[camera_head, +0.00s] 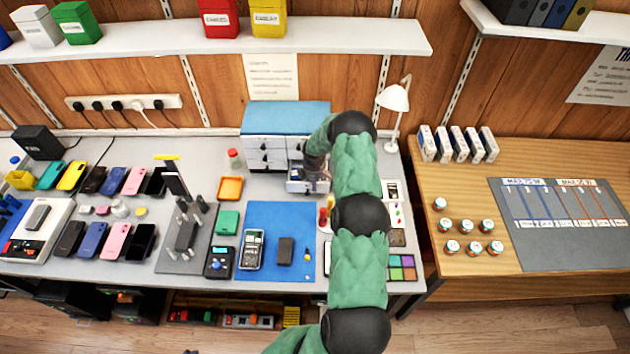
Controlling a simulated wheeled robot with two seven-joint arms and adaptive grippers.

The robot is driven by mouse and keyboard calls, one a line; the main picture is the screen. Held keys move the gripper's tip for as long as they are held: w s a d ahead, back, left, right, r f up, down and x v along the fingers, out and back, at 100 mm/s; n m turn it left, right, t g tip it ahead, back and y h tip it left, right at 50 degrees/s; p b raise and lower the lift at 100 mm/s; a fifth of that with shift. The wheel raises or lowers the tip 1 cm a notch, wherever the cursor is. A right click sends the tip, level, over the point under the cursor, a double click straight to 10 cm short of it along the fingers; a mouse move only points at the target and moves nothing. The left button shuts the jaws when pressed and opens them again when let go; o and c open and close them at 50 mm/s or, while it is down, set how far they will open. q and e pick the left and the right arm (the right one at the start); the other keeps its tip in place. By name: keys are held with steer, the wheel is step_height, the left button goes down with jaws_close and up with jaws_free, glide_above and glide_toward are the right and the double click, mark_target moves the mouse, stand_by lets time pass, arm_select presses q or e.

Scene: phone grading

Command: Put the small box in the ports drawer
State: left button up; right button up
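A white drawer unit (265,148) with a blue top stands at the back of the bench. One drawer (300,187) at its lower right is pulled out, and small items show inside it. I cannot read its label. My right arm reaches from the bottom of the view to this drawer. My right gripper (317,172) is at the open drawer, mostly hidden by the arm and too small to tell its fingers or any held thing. A small dark box-like block (285,251) lies on the blue mat (262,212); I cannot tell if it is the small box. My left gripper is out of view.
A phone (252,249) lies on the mat. An orange tray (230,189) and a green box (228,222) are left of it. A white lamp (394,100) stands right of the drawers. Several phones fill the left bench. A wooden table (440,283) with jars is at right.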

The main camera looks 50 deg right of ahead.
steer(key=shift+a+f+b, duration=0.15)
steer(key=shift+f+b, duration=0.2)
steer(key=shift+b, duration=0.05)
steer(key=shift+s+a+f, duration=0.2)
steer(key=shift+a+f, duration=0.05)
stand_by(0.8)
steer(key=shift+s+f+b, duration=0.1)
steer(key=shift+f+b, duration=0.2)
steer(key=shift+b, duration=0.25)
stand_by(0.5)
steer(key=o, duration=1.8)
steer(key=shift+f, duration=0.1)
steer(key=shift+c, duration=1.1)
steer(key=shift+o, duration=0.7)
steer(key=shift+d+r, duration=0.1)
steer(key=shift+r, duration=0.3)
